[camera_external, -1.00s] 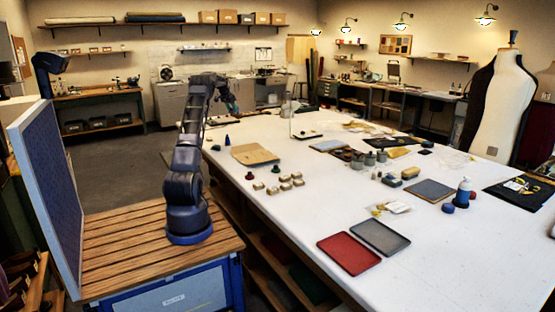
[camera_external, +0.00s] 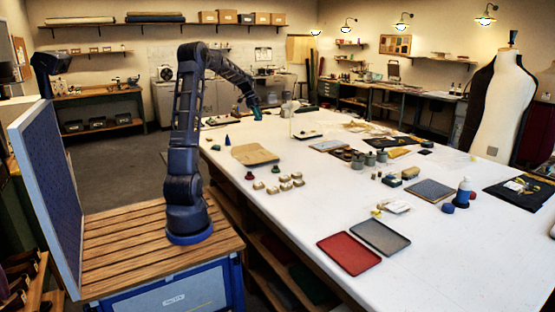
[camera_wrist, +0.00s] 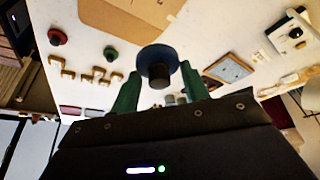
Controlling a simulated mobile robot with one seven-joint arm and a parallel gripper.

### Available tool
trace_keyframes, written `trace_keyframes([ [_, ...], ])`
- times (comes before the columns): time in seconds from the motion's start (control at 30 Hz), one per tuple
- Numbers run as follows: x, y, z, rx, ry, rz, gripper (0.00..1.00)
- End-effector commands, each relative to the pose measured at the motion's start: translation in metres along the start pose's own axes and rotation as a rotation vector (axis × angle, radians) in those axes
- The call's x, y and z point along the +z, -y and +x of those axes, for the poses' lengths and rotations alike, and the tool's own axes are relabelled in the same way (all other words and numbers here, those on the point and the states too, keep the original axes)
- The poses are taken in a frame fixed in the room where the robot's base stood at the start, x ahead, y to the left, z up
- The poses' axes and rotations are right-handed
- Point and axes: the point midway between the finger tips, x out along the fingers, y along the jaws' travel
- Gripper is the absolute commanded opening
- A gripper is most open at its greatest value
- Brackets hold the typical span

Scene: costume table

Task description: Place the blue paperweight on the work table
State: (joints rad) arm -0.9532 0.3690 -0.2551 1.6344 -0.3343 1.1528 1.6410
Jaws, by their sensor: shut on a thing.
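The blue paperweight (camera_wrist: 157,60), a round disc with a dark knob, is between the green fingertips of my gripper (camera_wrist: 160,82) in the wrist view. The fingers are shut on it. In the external view my gripper (camera_external: 255,108) hangs above the far left part of the white work table (camera_external: 290,225), clear of its top. The paperweight is too small to make out well there. A red paperweight (camera_external: 249,176) and a green one (camera_external: 276,169) stand on the table's near left side; the red one (camera_wrist: 57,37) and green one (camera_wrist: 110,52) also show in the wrist view.
Several small tan blocks (camera_external: 285,186) and a brown sheet (camera_external: 254,154) lie near the left edge. A red tray (camera_external: 349,253) and grey tray (camera_external: 380,237) lie at the front. Jars (camera_external: 370,159) stand mid-table.

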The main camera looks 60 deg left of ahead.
Motion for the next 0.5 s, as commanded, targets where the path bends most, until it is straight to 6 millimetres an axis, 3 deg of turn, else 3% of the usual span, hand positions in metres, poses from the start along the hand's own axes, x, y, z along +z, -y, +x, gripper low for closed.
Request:
trace_keyframes([
  [0.03, -0.012, -0.021, 0.004, 0.022, 0.000, 0.055, 0.15],
  [0.2, -0.043, -0.086, 0.023, 0.100, -0.004, 0.247, 0.15],
  [0.5, -0.076, -0.199, 0.053, 0.227, -0.011, 0.553, 0.15],
])
